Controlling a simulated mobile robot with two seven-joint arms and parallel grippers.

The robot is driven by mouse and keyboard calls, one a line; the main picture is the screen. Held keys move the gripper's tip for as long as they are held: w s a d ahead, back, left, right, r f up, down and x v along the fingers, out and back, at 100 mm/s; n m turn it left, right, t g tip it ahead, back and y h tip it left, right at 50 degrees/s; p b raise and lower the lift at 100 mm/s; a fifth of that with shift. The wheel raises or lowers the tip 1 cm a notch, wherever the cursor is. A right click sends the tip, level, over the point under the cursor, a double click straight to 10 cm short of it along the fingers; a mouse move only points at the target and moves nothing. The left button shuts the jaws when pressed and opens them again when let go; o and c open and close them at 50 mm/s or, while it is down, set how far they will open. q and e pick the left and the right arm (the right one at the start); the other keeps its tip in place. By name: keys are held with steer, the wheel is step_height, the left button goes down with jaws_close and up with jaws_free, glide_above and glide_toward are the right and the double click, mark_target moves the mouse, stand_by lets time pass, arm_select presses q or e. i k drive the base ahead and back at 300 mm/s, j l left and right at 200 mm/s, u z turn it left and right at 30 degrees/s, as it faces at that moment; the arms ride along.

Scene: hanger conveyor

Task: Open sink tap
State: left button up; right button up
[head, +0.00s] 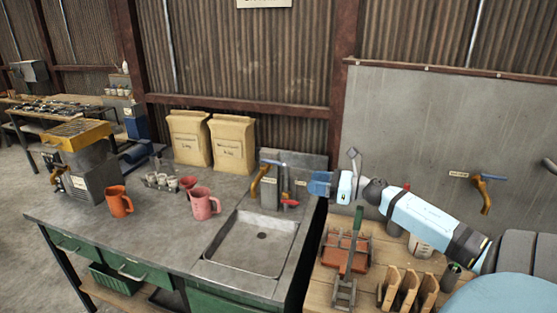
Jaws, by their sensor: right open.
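The sink (262,240) is a grey metal basin set in the workbench top, with a dark drain in its middle. Behind it, a brass-coloured tap spout (262,178) sticks out from a grey upright block. A small red lever (290,203) shows just right of the spout, low on the block; I cannot tell how it joins the tap. My right gripper (311,187), with blue fingers, reaches in from the right. It is open and empty, a little right of the tap and apart from the spout in the picture. My left gripper is not in view.
An orange mug (118,201) and a pink mug (203,204) stand left of the sink. Two paper sacks (232,143) stand behind. A green-handled clamp tool (355,235) and wooden holders (408,290) sit below my right arm. Another tap (482,190) is on the right wall.

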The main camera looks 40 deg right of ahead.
mark_target(265, 161)
steer(key=i+l, duration=0.2)
steer(key=l, duration=0.15)
steer(key=i+l, duration=0.15)
steer(key=l, duration=0.15)
steer(key=i+l, duration=0.2)
steer(key=l, duration=0.15)
